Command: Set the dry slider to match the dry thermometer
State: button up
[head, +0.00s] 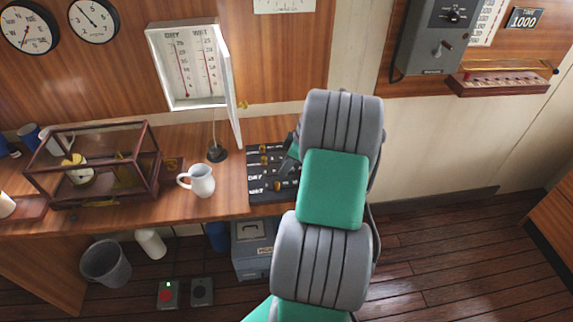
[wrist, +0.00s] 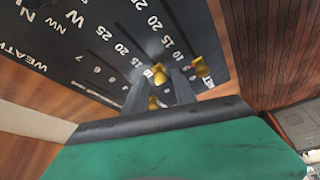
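The white-framed thermometer box (head: 187,105) hangs open on the wall, with a red column under DRY (head: 183,75) and another under WET (head: 205,75). Its exact readings are too small to tell. The dark slider board (head: 262,198) lies on the desk, with DRY and WET rows nearest the front edge. My gripper (wrist: 160,88) is over the board, its two fingers apart. A brass knob (wrist: 158,75) shows between the fingertips, apparently the dry slider, though its label is out of the wrist view. Contact cannot be told. Another knob (wrist: 201,66) stands just right of the fingers.
A white mug (head: 199,181) stands left of the board, and a black-based stand (head: 217,153) sits behind it. A glass-sided case (head: 95,165) is farther left. My arm covers the board's right part in the head view. The floor at right is clear.

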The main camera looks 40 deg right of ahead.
grip_shut()
dwell(1.1)
